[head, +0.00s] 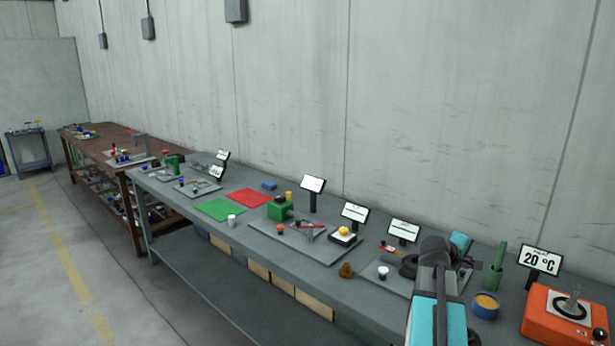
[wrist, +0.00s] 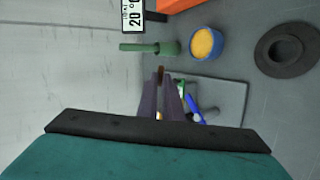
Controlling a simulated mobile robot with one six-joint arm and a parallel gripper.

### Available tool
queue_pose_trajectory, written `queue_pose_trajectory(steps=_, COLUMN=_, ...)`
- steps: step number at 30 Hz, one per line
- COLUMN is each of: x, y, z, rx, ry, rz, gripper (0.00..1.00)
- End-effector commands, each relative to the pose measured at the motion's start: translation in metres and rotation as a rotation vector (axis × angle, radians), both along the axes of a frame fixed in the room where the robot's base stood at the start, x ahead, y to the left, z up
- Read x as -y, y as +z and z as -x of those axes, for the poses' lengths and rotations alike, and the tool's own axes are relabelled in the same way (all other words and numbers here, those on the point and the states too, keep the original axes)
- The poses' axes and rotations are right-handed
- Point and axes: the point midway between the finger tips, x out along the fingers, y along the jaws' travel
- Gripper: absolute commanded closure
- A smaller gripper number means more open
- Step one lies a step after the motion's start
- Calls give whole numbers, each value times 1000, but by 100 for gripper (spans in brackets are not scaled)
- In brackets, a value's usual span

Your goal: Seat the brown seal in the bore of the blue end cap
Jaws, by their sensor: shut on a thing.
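My gripper (wrist: 160,76) shows in the wrist view, its two dark purple fingers close together and pointing toward the bench. A small brown piece, which looks like the brown seal (wrist: 160,70), is between the fingertips; most of it is hidden. A blue part (wrist: 197,110) lies over a grey plate (wrist: 236,98) in the wrist view, beside the fingers and partly hidden. I cannot tell whether it is the blue end cap, and no bore shows.
A blue bowl with yellow contents (wrist: 206,43), a green upright holder (wrist: 165,48) and a dark grey ring (wrist: 287,50) stand near the plate. An orange device (head: 566,316) stands at the right. A brown stepped piece (head: 346,270) sits at the bench's front edge.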

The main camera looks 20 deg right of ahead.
Motion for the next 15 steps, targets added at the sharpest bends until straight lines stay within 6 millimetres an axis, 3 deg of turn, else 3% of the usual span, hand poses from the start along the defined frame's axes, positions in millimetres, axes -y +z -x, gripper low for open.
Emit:
queue_pose_trajectory(steps=3, x=-24, y=1, z=-31, rx=0, ry=54, rz=1, gripper=100)
queue_pose_trajectory(steps=15, x=-109, y=6, z=-119, rx=1, ry=232, rz=1, gripper=100)
